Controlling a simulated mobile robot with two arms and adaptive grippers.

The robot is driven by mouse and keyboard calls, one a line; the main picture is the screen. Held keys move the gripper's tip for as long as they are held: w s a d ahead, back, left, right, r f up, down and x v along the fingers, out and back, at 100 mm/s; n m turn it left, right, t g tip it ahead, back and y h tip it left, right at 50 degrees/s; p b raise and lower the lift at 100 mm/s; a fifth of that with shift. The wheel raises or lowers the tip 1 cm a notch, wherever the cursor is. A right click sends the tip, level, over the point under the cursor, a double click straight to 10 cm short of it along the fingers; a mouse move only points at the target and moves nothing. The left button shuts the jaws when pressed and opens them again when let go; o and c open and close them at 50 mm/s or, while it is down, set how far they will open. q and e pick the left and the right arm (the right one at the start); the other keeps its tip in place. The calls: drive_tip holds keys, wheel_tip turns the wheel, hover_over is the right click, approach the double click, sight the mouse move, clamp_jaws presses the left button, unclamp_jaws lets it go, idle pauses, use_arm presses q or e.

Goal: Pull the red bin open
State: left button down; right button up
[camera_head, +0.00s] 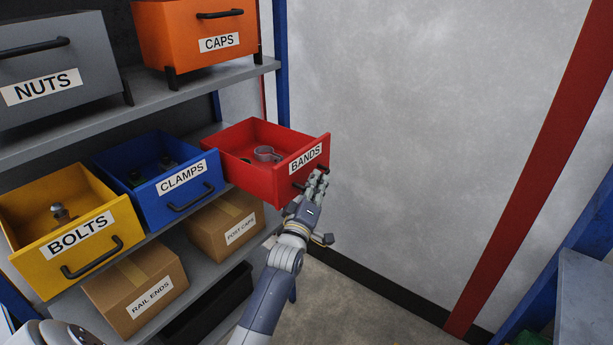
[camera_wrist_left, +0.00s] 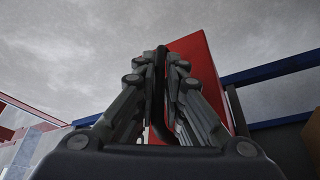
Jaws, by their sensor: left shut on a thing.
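The red bin labelled BANDS (camera_head: 262,183) sits on the middle shelf at its right end. It stands out past the shelf front, and its open top shows a grey ring-shaped band (camera_head: 266,154) inside. My left gripper (camera_head: 317,180) is at the bin's front, below the label, and is shut on its dark handle. In the left wrist view, the fingers (camera_wrist_left: 158,70) close on the black handle (camera_wrist_left: 158,115), with the red bin (camera_wrist_left: 207,75) behind them. The handle is mostly hidden by the fingers in the head view. My right gripper is not in view.
The blue CLAMPS bin (camera_head: 150,205) and yellow BOLTS bin (camera_head: 38,270) stand out to the left. Grey NUTS (camera_head: 60,60) and orange CAPS (camera_head: 185,50) bins are above. Cardboard boxes (camera_head: 205,238) sit below.

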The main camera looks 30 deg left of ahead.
use_arm(q)
drive_tip(key=shift+s+d, duration=0.1)
drive_tip(key=shift+d, duration=1.15)
drive_tip(key=c, duration=2)
unclamp_jaws()
drive_tip(key=shift+o, duration=0.2)
drive_tip(key=v, duration=1.2)
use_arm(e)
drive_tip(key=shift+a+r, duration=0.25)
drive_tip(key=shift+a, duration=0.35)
